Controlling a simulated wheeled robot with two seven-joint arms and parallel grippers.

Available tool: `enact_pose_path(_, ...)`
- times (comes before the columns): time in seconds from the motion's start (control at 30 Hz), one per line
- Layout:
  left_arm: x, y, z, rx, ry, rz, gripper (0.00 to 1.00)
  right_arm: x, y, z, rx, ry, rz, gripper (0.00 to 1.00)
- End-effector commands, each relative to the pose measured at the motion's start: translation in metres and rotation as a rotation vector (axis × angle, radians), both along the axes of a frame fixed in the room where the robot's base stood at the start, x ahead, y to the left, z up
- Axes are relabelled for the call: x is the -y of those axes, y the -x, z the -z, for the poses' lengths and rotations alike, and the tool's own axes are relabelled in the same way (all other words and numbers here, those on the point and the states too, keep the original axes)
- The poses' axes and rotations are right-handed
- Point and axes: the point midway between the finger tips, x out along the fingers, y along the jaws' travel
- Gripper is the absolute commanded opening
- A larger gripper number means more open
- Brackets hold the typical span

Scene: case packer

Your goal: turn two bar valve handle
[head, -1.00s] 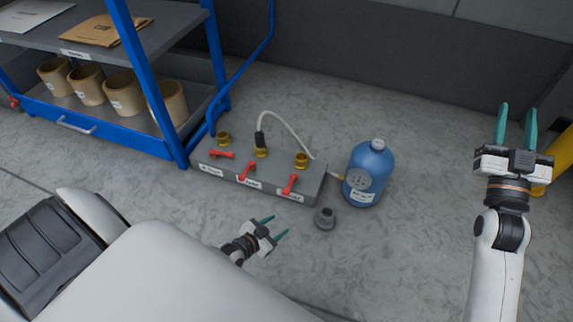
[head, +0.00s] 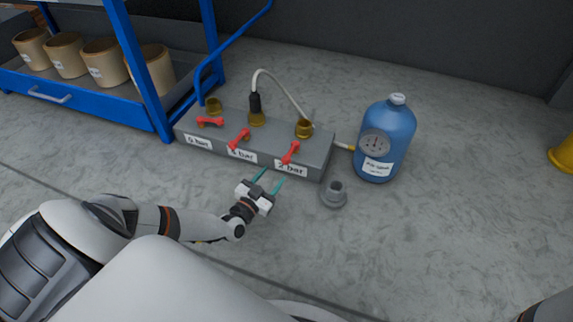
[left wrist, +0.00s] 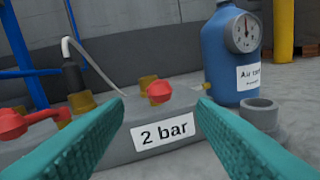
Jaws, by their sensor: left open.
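The red 2 bar valve handle (head: 290,152) sits at the right end of a grey manifold block (head: 312,150), above its "2 bar" label (head: 291,169). In the left wrist view the 2 bar handle (left wrist: 158,92) shows almost end-on, ahead between the fingers. My left gripper (head: 271,180) is open and empty, just in front of the block and short of the handle. Its teal fingers (left wrist: 160,125) frame the "2 bar" label in the left wrist view. My right gripper is out of view; only a bit of my right arm shows at the lower right.
Red 4 bar (head: 239,138) and 6 bar (head: 210,122) handles are to the left. A white hose rises from the middle brass port (head: 257,119). A blue air tank (head: 385,138) and grey fitting (head: 334,194) stand right. A blue shelf (head: 150,70) stands behind left.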

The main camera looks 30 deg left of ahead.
Motion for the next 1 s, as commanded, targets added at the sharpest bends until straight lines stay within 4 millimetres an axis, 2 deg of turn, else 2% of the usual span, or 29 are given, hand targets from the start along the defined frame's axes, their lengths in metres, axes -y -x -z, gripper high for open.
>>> enact_pose_path(0.03, 0.0, -0.013, 0.005, 0.006, -0.001, 0.001, 0.51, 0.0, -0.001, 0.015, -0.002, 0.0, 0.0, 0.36)
enact_pose_path(0.2, -0.002, -0.048, 0.006, 0.005, -0.001, 0.001, 0.51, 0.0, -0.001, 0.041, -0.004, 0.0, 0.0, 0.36)
enact_pose_path(0.43, -0.003, -0.082, 0.004, 0.003, -0.001, 0.002, 0.51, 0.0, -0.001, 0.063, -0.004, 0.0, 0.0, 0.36)
enact_pose_path(0.6, -0.004, -0.092, 0.002, 0.001, -0.001, 0.001, 0.51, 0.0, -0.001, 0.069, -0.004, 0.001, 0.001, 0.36)
enact_pose_path(0.87, -0.004, -0.093, 0.0, 0.0, -0.001, 0.001, 0.51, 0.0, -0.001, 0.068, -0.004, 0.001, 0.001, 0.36)
enact_pose_path(0.9, -0.004, -0.093, 0.0, 0.0, -0.001, 0.001, 0.5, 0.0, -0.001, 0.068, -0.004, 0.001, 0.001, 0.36)
enact_pose_path(1.0, -0.004, -0.093, 0.001, 0.0, -0.001, 0.001, 0.33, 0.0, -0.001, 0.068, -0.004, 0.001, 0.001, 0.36)
